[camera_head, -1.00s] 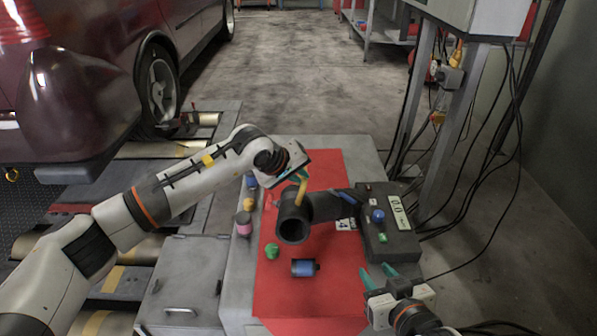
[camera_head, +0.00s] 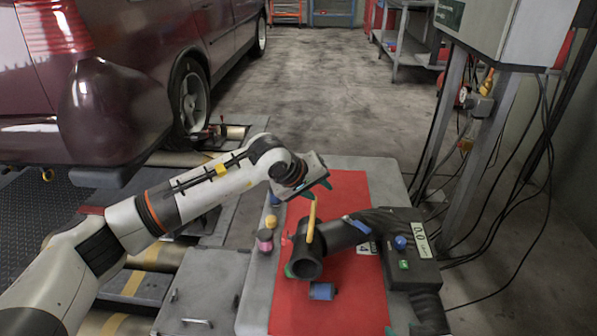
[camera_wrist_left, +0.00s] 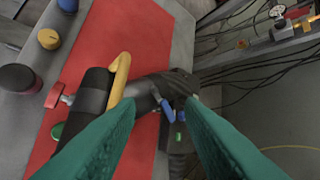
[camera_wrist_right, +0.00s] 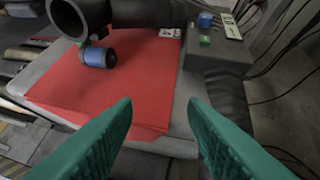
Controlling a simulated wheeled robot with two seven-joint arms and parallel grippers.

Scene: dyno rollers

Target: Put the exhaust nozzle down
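The black exhaust nozzle (camera_head: 309,263) has a round open mouth and a yellow handle (camera_head: 311,222). It appears to lie on the red mat (camera_head: 345,190), its mouth facing the near side; its underside is hidden. In the left wrist view the nozzle (camera_wrist_left: 95,92) and handle (camera_wrist_left: 120,78) show beyond the fingers. My left gripper (camera_head: 313,189) is open and empty, just above the handle's top. My right gripper (camera_wrist_right: 160,125) is open and empty in its wrist view, off the mat's near edge; the head view shows only a sliver of it.
A green knob (camera_head: 289,271), pink jar (camera_head: 265,240) and orange knob (camera_head: 271,221) are to the left. A black control box (camera_head: 410,262) is on the right, with the hose beside it. The near mat is clear.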

